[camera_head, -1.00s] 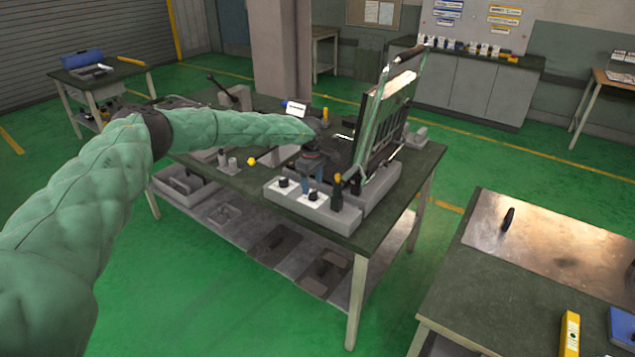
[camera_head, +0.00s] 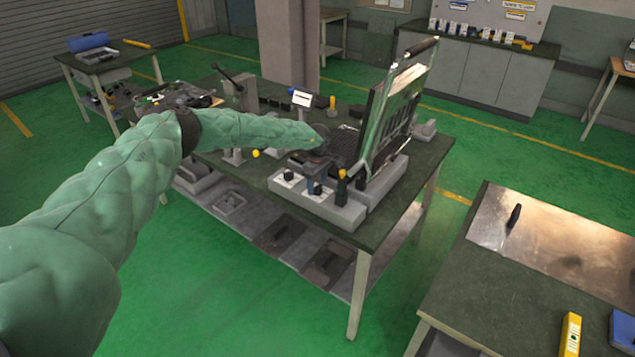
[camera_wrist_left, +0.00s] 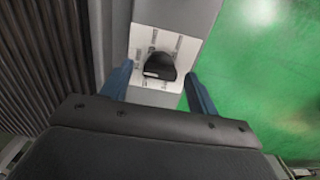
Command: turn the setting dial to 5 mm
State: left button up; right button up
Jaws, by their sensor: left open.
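The black setting dial (camera_wrist_left: 160,65) sits on a white marked plate (camera_wrist_left: 143,88) in the left wrist view. Its markings are too blurred to read. My left gripper (camera_wrist_left: 157,80) is open, with one blue finger to each side of the dial. I see a gap beside the dial and cannot tell any contact. In the head view the left gripper (camera_head: 315,186) points down at the front block of the machine (camera_head: 345,213), over the right of two white plates. A second black knob (camera_head: 289,176) sits on the left plate. My right gripper is out of view.
A tilted metal frame with a dark ribbed panel (camera_head: 390,125) rises right of my gripper. A yellow-topped black handle (camera_head: 342,185) stands close by on the block. Another table (camera_head: 450,300) is at the lower right. Green floor lies open between the tables.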

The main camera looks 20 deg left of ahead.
pick_arm(q)
jog(key=shift+f, duration=0.35)
jog(key=shift+c, duration=0.4)
jog(key=c, duration=0.9)
